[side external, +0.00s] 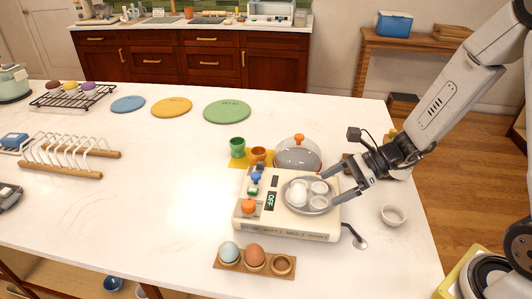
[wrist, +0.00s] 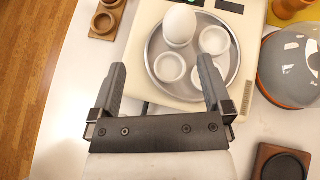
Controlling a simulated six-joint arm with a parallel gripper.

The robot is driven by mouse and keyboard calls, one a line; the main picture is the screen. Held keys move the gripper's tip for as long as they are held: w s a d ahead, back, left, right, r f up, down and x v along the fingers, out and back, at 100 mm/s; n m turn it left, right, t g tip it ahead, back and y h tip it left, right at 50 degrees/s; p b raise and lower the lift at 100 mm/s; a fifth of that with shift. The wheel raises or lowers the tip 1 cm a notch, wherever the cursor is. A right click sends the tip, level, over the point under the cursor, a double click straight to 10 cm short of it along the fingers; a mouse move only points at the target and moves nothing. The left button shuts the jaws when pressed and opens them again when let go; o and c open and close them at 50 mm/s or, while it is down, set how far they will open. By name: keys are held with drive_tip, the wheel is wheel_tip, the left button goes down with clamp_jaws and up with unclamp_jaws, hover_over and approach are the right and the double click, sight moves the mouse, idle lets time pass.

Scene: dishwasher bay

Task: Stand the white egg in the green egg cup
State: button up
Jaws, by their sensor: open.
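The white egg (side external: 298,197) stands in one of the round holders in the grey tray of the cream egg cooker (side external: 285,226). It also shows in the wrist view (wrist: 179,25), at the far side of the tray. The green egg cup (side external: 237,147) stands behind the cooker on a yellow mat, next to an orange cup (side external: 258,155); it looks empty. My gripper (side external: 340,188) is open and empty at the tray's right side. In the wrist view my gripper's fingers (wrist: 162,66) reach the tray's near edge, short of the egg.
A grey dome lid (side external: 299,154) with an orange knob stands behind the cooker. A wooden holder (side external: 240,266) in front carries a pale blue egg and a brown egg. A small white bowl (side external: 393,215) stands at right.

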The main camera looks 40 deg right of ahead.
sight(302, 190)
drive_tip(key=shift+w+d+r+m+t, duration=0.25)
drive_tip(key=shift+w+d+m+t, duration=0.15)
drive_tip(key=shift+w+m+t, duration=0.35)
drive_tip(key=shift+x, duration=1.3)
drive_tip(key=shift+a+f, duration=0.1)
drive_tip(key=shift+f, duration=0.05)
drive_tip(key=shift+x, duration=2.5)
drive_tip(key=c, duration=0.8)
